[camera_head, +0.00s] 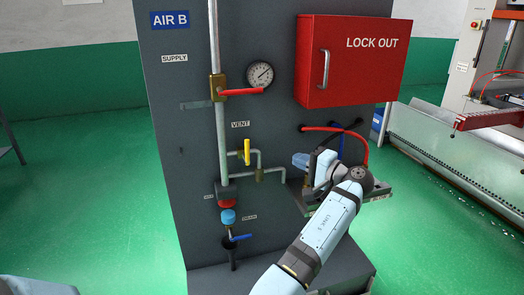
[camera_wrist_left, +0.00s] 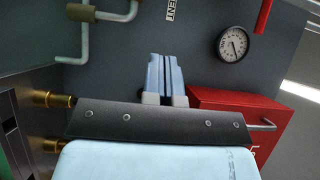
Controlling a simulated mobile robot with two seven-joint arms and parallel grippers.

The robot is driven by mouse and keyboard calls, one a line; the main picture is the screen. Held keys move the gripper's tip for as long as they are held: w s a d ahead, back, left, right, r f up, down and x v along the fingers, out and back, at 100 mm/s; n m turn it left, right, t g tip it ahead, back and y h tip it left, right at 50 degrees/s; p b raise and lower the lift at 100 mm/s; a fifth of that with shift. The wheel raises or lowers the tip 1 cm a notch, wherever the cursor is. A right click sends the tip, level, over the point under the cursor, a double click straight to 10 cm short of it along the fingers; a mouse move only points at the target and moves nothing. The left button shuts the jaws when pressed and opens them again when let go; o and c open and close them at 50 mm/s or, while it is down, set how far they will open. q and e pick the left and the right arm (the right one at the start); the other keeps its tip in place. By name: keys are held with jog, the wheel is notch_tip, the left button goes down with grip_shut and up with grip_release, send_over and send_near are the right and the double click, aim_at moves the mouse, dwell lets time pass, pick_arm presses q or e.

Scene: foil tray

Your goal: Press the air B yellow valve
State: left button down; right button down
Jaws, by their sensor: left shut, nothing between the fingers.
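The yellow valve handle (camera_head: 247,152) stands upright on a thin pipe below the VENT label (camera_head: 240,124), on the grey panel marked AIR B (camera_head: 169,20). My left gripper (camera_head: 298,160) is to the right of the yellow handle in the head view, with a visible gap between them. Its light blue fingers also show in the left wrist view (camera_wrist_left: 165,75), pressed together with nothing between them. The yellow handle does not show in the left wrist view, where part of a pipe (camera_wrist_left: 85,42) is at upper left. My right gripper is not in view.
A red LOCK OUT box (camera_head: 352,60) sits above my left gripper. A gauge (camera_head: 260,74), a red handle (camera_head: 243,92) and a blue handle (camera_head: 241,238) are on the panel. A shelf (camera_head: 376,194) and red hose (camera_head: 365,148) are near my wrist.

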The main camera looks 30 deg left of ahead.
pick_arm(q)
jog(key=shift+a, duration=0.1)
jog(key=p, duration=0.2)
send_near(247, 152)
jog(key=w+a+r, duration=0.1)
jog(key=w+a, duration=0.3)
jog(key=w, duration=0.1)
jog(key=s+a, duration=0.1)
jog(key=s+a+p, duration=0.1)
jog(key=a, duration=0.1)
jog(key=shift+s+f, duration=0.1)
jog(key=shift+f, duration=0.05)
